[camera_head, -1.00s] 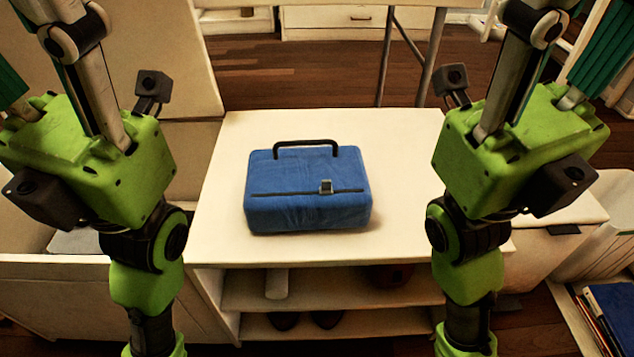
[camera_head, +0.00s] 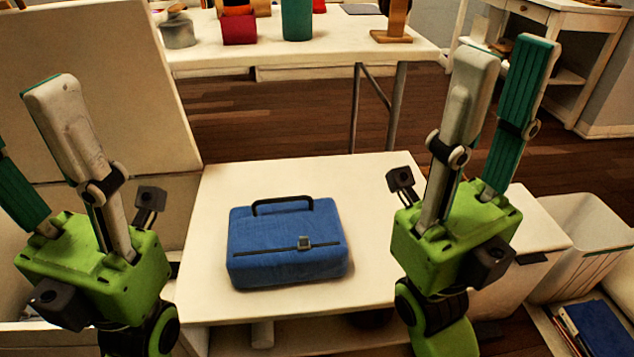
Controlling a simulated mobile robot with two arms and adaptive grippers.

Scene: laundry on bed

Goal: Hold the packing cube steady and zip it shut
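The blue packing cube (camera_head: 285,265) lies on the white table, with a black handle at its far edge. A dark zip line (camera_head: 270,249) runs across it, with a grey slider (camera_head: 304,243) right of the line's middle. I cannot tell how far the zip is closed. My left gripper (camera_head: 24,125) is left of the cube, its fingers spread and empty, one partly cut off by the frame edge. My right gripper (camera_head: 508,58) is right of the cube, its fingers apart and empty. Neither touches the cube.
The white table (camera_head: 365,205) is bare around the cube. Behind, across wooden floor, a second table (camera_head: 345,38) holds a teal cylinder (camera_head: 297,20), a red container (camera_head: 239,28) and a wooden stand (camera_head: 391,35). A white bin (camera_head: 585,240) stands at the right.

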